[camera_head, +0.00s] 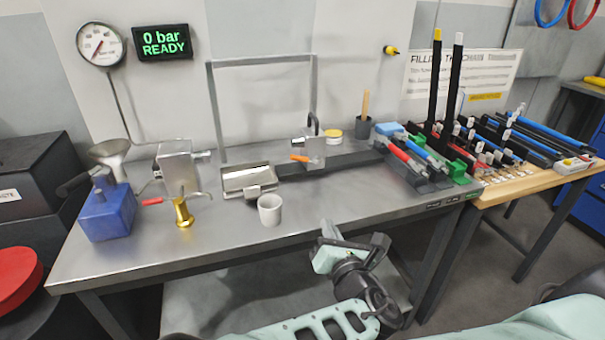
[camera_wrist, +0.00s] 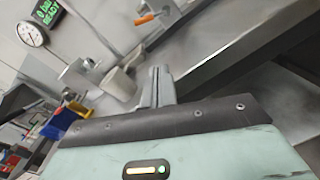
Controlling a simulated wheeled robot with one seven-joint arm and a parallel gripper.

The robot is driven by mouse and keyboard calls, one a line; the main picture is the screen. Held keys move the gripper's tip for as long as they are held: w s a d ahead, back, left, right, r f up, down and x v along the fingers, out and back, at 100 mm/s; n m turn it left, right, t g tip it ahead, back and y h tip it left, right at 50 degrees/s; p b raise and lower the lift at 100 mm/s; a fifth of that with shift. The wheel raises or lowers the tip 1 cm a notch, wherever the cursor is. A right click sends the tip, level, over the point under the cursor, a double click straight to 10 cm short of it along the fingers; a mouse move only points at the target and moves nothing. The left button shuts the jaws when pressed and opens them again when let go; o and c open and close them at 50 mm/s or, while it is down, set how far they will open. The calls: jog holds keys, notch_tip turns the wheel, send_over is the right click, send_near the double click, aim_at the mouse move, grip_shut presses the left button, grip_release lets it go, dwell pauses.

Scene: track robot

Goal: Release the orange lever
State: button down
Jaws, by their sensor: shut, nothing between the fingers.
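The orange lever (camera_head: 300,158) sticks out to the left from a grey metal block (camera_head: 313,148) towards the back of the bench in the head view. It also shows near the top of the wrist view (camera_wrist: 144,19). My gripper (camera_head: 328,231) is at the front edge of the bench, well apart from the lever, to its lower right in the head view. Its fingers (camera_wrist: 158,86) are together and empty in the wrist view. Nothing hides the lever.
A white cup (camera_head: 270,209), a metal tray (camera_head: 249,179) and a brass piece (camera_head: 183,212) stand on the bench (camera_head: 330,205). A blue box (camera_head: 106,214) is at left, coloured tubes (camera_head: 407,152) at right. The display (camera_head: 163,43) reads "0 bar READY".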

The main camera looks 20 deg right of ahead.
jog(key=shift+a+r+n+t+y, duration=0.4)
jog(key=shift+r+n+t, duration=0.1)
jog(key=shift+r+n, duration=0.25)
jog(key=shift+w+f, duration=0.1)
jog(key=b, duration=0.2)
send_near(306, 159)
jog(key=w, duration=0.2)
jog(key=w+a+f, duration=0.1)
jog(key=w, duration=0.2)
jog(key=w+a, duration=0.1)
jog(key=w, duration=0.1)
jog(key=shift+w+a+f, duration=0.2)
jog(key=shift+w+f, duration=0.05)
jog(key=shift+r+m, duration=0.25)
jog(key=shift+m, duration=0.6)
